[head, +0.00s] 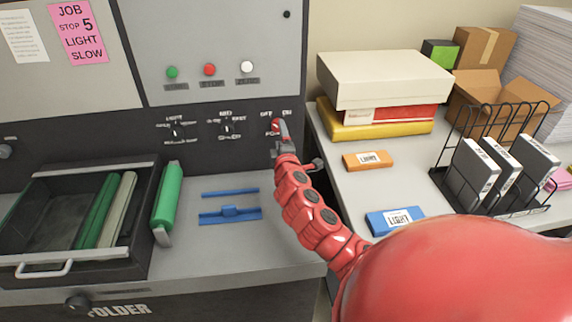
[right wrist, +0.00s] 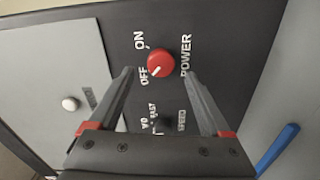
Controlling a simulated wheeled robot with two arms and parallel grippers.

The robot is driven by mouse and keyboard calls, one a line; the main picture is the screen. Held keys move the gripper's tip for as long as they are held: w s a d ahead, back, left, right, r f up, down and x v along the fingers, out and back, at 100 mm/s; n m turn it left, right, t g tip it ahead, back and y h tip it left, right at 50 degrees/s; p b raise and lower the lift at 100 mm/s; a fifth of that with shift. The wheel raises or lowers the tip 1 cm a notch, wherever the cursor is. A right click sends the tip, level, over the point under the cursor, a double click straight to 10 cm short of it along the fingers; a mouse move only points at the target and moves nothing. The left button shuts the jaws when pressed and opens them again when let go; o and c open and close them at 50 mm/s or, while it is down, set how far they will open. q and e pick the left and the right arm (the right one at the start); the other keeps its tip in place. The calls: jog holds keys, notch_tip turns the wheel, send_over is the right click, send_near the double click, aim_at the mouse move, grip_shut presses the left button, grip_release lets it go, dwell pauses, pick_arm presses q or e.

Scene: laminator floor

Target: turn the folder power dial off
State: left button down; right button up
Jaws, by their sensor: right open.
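The red power dial (right wrist: 161,63) is on the dark panel, beside the words ON, OFF and POWER. A short white mark on it points toward the lower left, at the OFF side. In the head view the dial (head: 275,126) is partly covered by my right gripper (head: 284,130). In the right wrist view my right gripper (right wrist: 158,78) is open and empty, its fingers pointing at the panel on either side of the line to the dial. The dial appears just beyond the fingertips; I cannot tell whether they touch it. My left gripper is not in view.
Two dark knobs (head: 177,132) (head: 226,127) sit left of the dial, below green, red and white buttons (head: 209,69). A tray (head: 75,163) with rollers and a blue part (head: 230,213) lie below. The right table holds boxes (head: 385,80) and a wire rack (head: 500,120).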

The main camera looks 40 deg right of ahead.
jog(key=p+v, duration=0.3)
jog(key=v, duration=0.9)
jog(key=shift+s+a+p, duration=0.2)
jog(key=shift+s+p, duration=0.1)
jog(key=shift+p, duration=0.1)
